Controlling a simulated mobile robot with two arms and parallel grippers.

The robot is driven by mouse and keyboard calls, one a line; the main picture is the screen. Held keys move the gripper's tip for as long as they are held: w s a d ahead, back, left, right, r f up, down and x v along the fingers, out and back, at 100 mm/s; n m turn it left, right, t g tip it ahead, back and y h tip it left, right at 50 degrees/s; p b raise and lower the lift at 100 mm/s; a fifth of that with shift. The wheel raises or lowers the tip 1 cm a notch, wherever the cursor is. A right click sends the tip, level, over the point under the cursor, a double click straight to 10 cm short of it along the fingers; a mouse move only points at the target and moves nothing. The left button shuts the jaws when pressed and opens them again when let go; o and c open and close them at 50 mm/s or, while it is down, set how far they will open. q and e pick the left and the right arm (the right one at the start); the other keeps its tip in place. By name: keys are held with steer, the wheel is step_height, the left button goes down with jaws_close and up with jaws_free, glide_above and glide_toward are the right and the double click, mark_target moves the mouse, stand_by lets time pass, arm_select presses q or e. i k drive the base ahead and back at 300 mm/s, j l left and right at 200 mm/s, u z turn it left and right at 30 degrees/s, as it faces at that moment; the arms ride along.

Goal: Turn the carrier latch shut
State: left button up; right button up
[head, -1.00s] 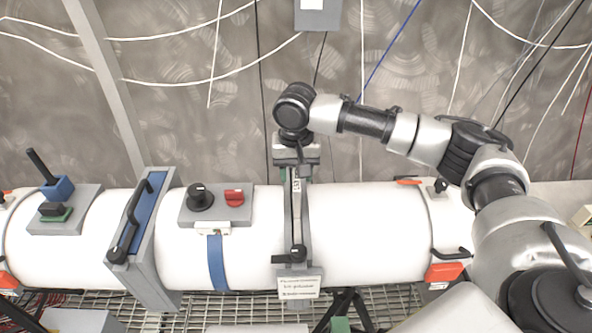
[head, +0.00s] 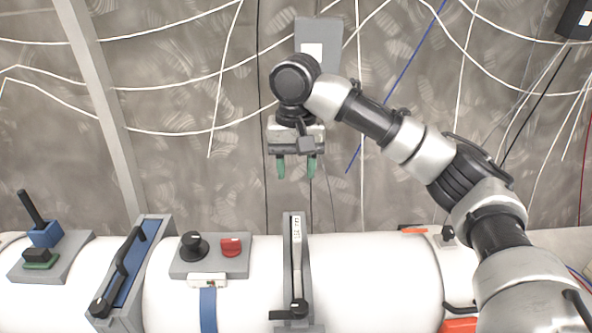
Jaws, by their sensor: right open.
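A grey upright bracket (head: 290,225) stands across the white pipe in the middle of the head view. A long pale lever (head: 297,258) lies along it, with a dark pivot and a short black tab (head: 289,314) at its near end. This looks like the latch; the lever runs in line with the bracket. My right gripper (head: 297,168) is open and empty, with green fingertips pointing down. It appears above the far end of the lever, apart from it. My left gripper is not in view.
A blue-faced clamp with a black handle (head: 123,265) crosses the pipe at left. Between it and the bracket is a grey box with a black knob (head: 194,246) and a red switch (head: 231,247). A blue block with a black stick (head: 45,234) stands far left. White cables hang behind.

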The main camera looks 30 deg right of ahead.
mark_target(298, 310)
steer(key=k, duration=1.5)
